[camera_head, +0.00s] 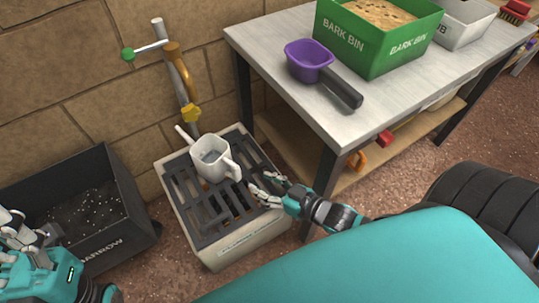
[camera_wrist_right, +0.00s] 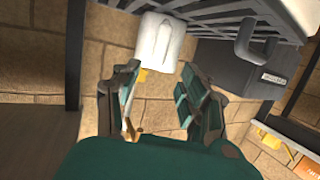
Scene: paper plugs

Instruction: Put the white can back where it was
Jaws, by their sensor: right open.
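The white can (camera_head: 212,157), a small watering can with a spout, stands upright on the dark slatted grate of a pale box (camera_head: 238,250). My right gripper (camera_head: 264,187) is open at the grate's right side, just right of the can and apart from it. In the right wrist view the can (camera_wrist_right: 160,38) shows beyond the gap between the open fingers (camera_wrist_right: 160,95), with nothing between them. My left gripper (camera_head: 28,238) is at the lower left, over the black bin's edge; its fingers are too unclear to judge.
A tap with a pipe (camera_head: 182,80) rises behind the grate. A black bin (camera_head: 135,212) holding dark soil stands left. A metal table (camera_head: 270,50) at right carries a purple scoop (camera_head: 308,58) and a green bark bin (camera_head: 365,52); its leg stands close to my right arm.

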